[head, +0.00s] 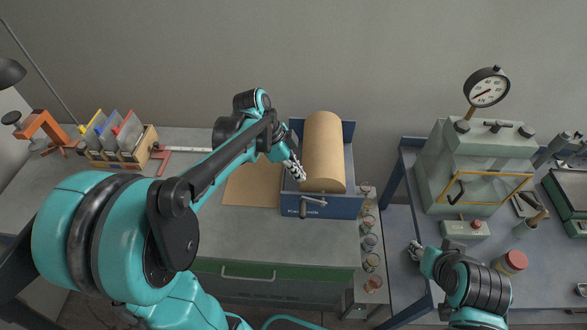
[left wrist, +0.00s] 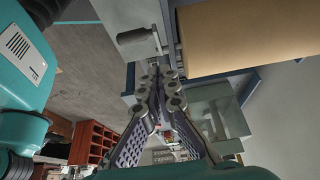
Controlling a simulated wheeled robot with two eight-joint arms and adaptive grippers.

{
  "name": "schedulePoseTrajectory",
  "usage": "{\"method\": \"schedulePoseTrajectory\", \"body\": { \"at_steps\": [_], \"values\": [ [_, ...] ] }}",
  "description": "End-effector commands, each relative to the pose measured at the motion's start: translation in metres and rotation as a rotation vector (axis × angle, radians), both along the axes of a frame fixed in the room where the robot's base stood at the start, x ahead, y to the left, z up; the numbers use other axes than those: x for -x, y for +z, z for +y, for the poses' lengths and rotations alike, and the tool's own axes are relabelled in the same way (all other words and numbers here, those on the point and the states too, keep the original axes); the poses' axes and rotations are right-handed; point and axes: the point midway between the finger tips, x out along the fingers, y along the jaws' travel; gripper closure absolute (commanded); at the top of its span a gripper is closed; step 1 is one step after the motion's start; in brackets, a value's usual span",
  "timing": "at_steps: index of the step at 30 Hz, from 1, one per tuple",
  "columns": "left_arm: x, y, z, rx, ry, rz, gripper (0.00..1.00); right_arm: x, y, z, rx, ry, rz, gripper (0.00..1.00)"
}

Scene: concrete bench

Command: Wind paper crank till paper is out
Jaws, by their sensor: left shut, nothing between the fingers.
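The brown paper roll (head: 323,150) lies in a blue dispenser (head: 345,207) on the bench. The crank (head: 312,203) is on the dispenser's front face, with a dark handle hanging at its left end. My left gripper (head: 297,170) is above the dispenser's left side, just left of the roll and behind the crank. In the left wrist view the left gripper's fingers (left wrist: 160,76) are together and empty. That view also shows the roll (left wrist: 245,35) and a grey handle-like part (left wrist: 136,38) beyond the fingertips. My right gripper (head: 414,250) is over the right table; its fingers are too small to judge.
A flat brown sheet (head: 252,184) lies left of the dispenser. Several jars (head: 369,242) stand along its right. A file rack (head: 122,143) and an orange clamp (head: 40,130) are at the left. A press with a gauge (head: 475,160) stands on the right table. The bench front is clear.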

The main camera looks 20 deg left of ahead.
Motion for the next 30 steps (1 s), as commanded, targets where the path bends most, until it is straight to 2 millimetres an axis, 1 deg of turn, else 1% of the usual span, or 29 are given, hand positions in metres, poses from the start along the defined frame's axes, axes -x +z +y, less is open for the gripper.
{"method": "schedulePoseTrajectory", "body": {
  "at_steps": [1, 6, 7, 9, 12, 18, 27, 30],
  "values": [
    [-0.002, -0.014, -0.005, 0.0, -0.001, 0.0, 1.0, 0.0, -0.006, 0.0, 0.0, 0.0, 0.0, 0.6],
    [-0.005, -0.046, -0.019, 0.0, 0.0, 0.001, 1.0, 0.0, -0.016, 0.0, 0.0, 0.0, 0.0, 0.6],
    [-0.006, -0.051, -0.019, 0.0, 0.001, 0.002, 1.0, 0.0, -0.018, 0.0, 0.0, 0.0, 0.0, 0.6],
    [-0.004, -0.061, -0.013, 0.0, 0.004, 0.002, 1.0, 0.0, -0.022, 0.0, 0.0, 0.0, 0.0, 0.6],
    [-0.003, -0.072, -0.009, 0.0, 0.003, 0.001, 1.0, 0.0, -0.025, 0.0, 0.0, 0.0, 0.0, 0.6],
    [-0.002, -0.081, -0.005, 0.0, 0.003, 0.001, 1.0, 0.0, -0.028, 0.0, 0.0, 0.0, 0.0, 0.6],
    [-0.002, -0.081, -0.005, 0.0, 0.003, 0.001, 1.0, 0.0, -0.027, 0.0, 0.0, 0.0, 0.0, 0.6],
    [-0.001, -0.087, -0.002, 0.0, 0.004, 0.002, 1.0, 0.0, -0.032, 0.0, 0.0, 0.0, 0.0, 0.6]
  ]
}}
